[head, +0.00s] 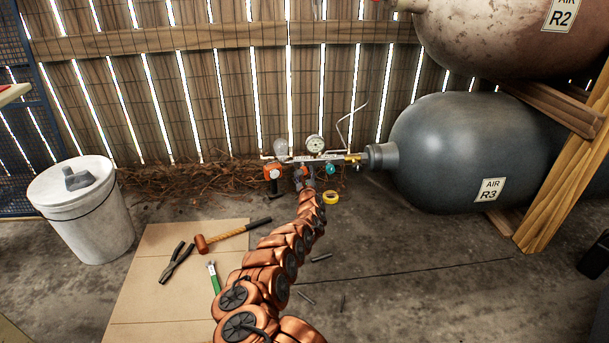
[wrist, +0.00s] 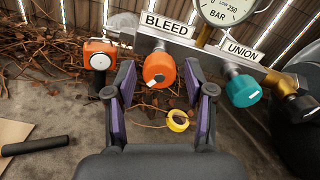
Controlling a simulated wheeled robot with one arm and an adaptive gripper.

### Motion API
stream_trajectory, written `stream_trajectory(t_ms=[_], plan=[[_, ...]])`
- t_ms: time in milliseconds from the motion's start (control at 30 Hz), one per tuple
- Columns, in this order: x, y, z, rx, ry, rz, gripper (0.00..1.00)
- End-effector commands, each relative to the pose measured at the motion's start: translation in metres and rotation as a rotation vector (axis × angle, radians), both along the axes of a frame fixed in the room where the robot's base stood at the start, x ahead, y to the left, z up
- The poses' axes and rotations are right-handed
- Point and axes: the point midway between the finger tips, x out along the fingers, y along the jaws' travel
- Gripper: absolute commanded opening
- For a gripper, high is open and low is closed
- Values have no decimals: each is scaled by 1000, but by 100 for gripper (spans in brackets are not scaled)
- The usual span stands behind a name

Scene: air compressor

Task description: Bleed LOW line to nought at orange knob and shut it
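The orange knob (wrist: 159,70) sits under the BLEED label (wrist: 167,25) on the metal manifold, with a small white mark on its face. My gripper (wrist: 159,78) is open, with one finger on each side of the knob and visible gaps between. In the head view my gripper (head: 303,180) is at the manifold (head: 312,159), and the knob cannot be made out clearly there. The gauge marked LOW, 250 BAR (wrist: 228,10) is cut off at the top of the wrist view, so its needle cannot be read. It also shows small in the head view (head: 315,143).
A teal knob (wrist: 243,90) sits right of the orange knob under the UNION label (wrist: 243,50). An orange unit with a white round face (wrist: 100,55) is at left. A yellow ring (head: 330,197) lies on the floor below.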

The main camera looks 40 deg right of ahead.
Motion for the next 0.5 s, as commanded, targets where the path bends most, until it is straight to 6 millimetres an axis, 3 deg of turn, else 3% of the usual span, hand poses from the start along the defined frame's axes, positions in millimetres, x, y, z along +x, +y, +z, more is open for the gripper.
stream_trajectory(t_ms=[200, 500], plan=[[-2, 2, 0, 2, 0, 1, 53], [-24, 17, 4, 5, 1, -1, 53]])
